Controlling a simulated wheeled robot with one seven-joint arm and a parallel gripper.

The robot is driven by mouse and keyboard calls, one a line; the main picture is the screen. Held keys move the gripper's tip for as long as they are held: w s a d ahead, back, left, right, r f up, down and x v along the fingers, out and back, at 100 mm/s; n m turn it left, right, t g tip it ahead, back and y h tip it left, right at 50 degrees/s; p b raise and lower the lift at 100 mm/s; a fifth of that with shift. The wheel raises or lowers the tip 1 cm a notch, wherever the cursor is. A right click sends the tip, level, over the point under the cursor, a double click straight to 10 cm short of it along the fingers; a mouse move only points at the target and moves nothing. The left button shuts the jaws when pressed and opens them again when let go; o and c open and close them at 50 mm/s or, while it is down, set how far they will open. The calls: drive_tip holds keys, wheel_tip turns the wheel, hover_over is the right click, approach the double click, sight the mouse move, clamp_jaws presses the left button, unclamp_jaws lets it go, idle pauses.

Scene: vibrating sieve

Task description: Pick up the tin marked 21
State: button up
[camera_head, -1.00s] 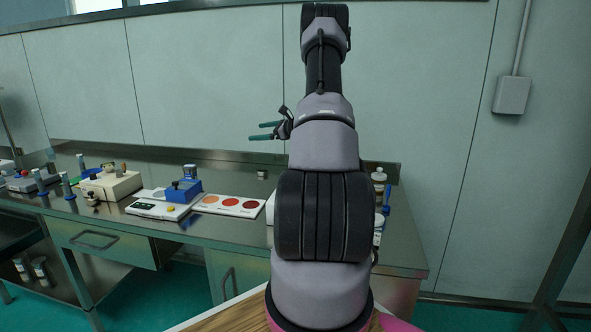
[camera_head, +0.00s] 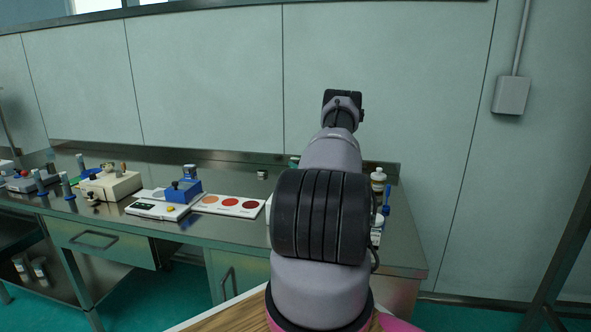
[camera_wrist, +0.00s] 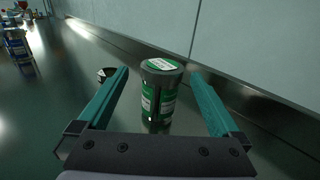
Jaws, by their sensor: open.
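A green tin (camera_wrist: 158,102) with a grey lid and a white and green label on top stands upright on the steel bench in the wrist view. Its marking is too small to read. My gripper (camera_wrist: 160,72) is open, and its two teal fingers show on either side of the tin with a gap on each side. I cannot tell how far the fingertips reach around it. In the head view my arm hides this tin and most of the gripper.
A steel backsplash (camera_head: 228,160) and wall stand close behind. A small container (camera_head: 262,174) is on the bench to the left. A card with red circles (camera_head: 236,205), a blue device (camera_head: 183,190) and a white bottle (camera_head: 378,178) stand around my arm.

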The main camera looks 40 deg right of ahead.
sight(295, 159)
drive_tip(key=w, duration=0.5)
drive_tip(key=shift+d+f, duration=0.2)
drive_tip(key=shift+f, duration=0.05)
drive_tip(key=shift+r, duration=0.1)
drive_tip(key=c, duration=1.4)
